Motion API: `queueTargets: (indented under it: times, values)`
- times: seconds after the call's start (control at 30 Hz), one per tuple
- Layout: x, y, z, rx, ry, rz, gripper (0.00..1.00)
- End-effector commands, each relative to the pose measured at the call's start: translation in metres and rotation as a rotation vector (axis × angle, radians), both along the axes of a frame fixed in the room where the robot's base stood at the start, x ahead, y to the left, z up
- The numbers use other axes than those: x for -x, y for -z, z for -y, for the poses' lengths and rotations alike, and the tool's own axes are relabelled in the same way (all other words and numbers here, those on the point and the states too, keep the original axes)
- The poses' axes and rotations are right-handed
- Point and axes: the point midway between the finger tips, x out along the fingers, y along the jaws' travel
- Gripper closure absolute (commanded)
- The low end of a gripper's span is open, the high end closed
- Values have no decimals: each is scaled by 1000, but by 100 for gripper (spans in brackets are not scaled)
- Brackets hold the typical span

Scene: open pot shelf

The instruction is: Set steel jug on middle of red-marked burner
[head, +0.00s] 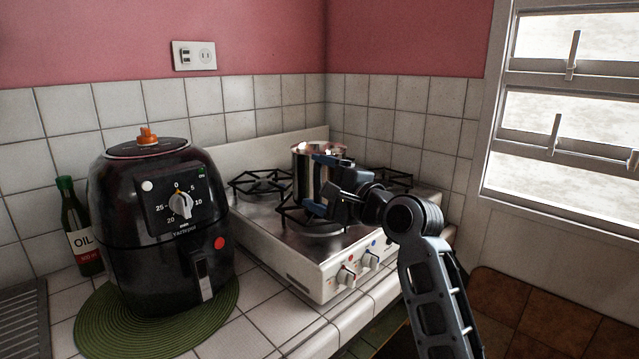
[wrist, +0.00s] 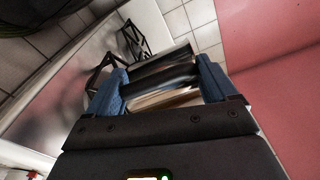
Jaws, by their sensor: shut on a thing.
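The steel jug (head: 304,172) is a shiny, upright cylinder over the stove, in the middle of the head view. My gripper (head: 318,186) is shut on it, with blue fingers on either side. In the wrist view the jug (wrist: 163,80) shows between the two blue fingers. The white stove (head: 318,283) has several burners with black grates. The nearest burner (head: 322,228) lies below and in front of the jug. Small coloured marks sit by the front knobs (head: 345,276); I cannot tell which burner is red-marked. The jug's base is partly hidden, so contact with a grate is unclear.
A black air fryer (head: 165,235) stands on a green round mat (head: 92,325) left of the stove. An oil bottle (head: 78,228) is behind it. Tiled walls close in the back, and a window (head: 565,110) is at right. The left rear burner (head: 258,184) is bare.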

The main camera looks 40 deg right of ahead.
Motion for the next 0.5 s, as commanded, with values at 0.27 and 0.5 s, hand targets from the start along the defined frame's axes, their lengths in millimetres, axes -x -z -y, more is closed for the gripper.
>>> queueTargets:
  times: [0.27, 0.5]
  values:
    - [0, -1, 0, 3, 1, 8, 90]
    - [0, 1, 0, 3, 1, 8, 90]
